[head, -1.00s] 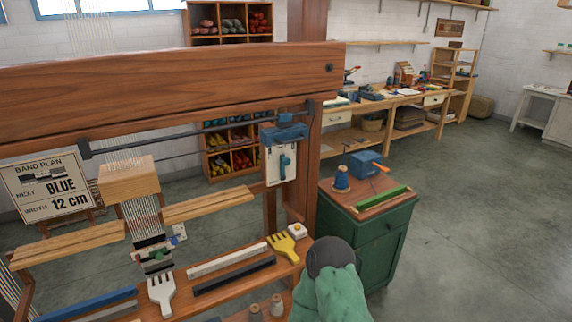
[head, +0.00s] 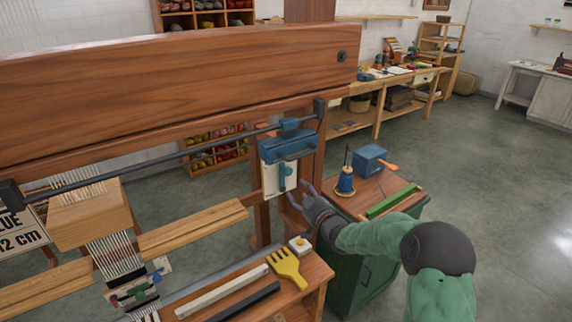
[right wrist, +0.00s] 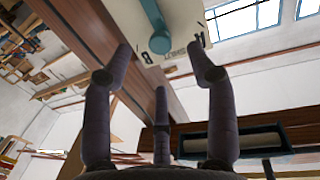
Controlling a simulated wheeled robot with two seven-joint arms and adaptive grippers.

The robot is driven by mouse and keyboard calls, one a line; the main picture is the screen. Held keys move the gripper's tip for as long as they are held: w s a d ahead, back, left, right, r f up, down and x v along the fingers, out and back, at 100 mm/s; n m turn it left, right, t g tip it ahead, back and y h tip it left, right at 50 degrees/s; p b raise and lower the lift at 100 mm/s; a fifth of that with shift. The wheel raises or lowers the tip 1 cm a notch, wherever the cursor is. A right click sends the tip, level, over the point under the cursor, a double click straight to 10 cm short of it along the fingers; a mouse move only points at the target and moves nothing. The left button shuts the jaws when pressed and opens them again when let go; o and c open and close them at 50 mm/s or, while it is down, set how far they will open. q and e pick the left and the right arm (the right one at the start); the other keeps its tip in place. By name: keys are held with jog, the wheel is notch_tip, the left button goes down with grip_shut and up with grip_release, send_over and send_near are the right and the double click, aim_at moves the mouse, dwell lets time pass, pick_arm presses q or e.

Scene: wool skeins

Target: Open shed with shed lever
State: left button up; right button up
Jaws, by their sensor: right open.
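The blue shed lever (head: 284,177) hangs from a blue housing (head: 287,145) over a white lettered plate (head: 271,184) on the loom's right post. In the right wrist view the lever (right wrist: 154,30) is a teal rounded bar in front of the plate (right wrist: 178,52), with letters by its edge. My right gripper (head: 297,194) is open and empty, just right of and below the lever in the head view. In the right wrist view its fingers (right wrist: 162,68) spread below the plate; the lever's tip lies beyond them, apart from them. My left gripper is not in view.
A yellow comb (head: 286,268), a white knob block (head: 299,244) and two bars lie on the loom's front shelf. Open floor lies right.

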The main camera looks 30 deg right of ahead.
aim_at(289, 173)
jog(key=w, duration=0.3)
jog(key=w+d+r+b, duration=0.1)
jog(key=w, duration=0.2)
jog(key=w+b, duration=0.1)
jog(key=w, duration=0.3)
jog(key=shift+d+r, duration=0.15)
jog(key=shift+r, duration=0.1)
jog(key=shift+w+r, duration=0.1)
jog(key=shift+w, duration=0.35)
grip_shut()
